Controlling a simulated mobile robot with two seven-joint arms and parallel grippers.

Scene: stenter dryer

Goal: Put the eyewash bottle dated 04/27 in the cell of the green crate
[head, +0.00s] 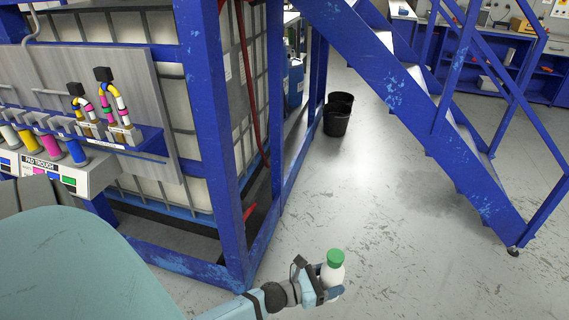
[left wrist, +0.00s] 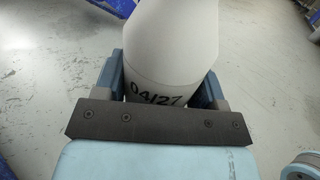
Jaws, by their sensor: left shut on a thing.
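The eyewash bottle (head: 333,272) is white with a green cap, held roughly upright over the floor in the head view. My left gripper (head: 322,285) is shut on it. In the left wrist view the bottle (left wrist: 175,45) stands between the two fingers of the left gripper (left wrist: 165,90), and the black print "04/27" shows on it just above the dark gripper plate. The bottle's lower part is hidden by that plate. The green crate is not in either view. My right gripper is not in view.
A blue frame (head: 215,130) around large white tanks stands at the left, close to my left arm. A panel with coloured hoses (head: 108,100) is on it. Blue stairs (head: 400,90) rise at the right. Black buckets (head: 337,118) stand behind. The grey floor (head: 400,250) between is clear.

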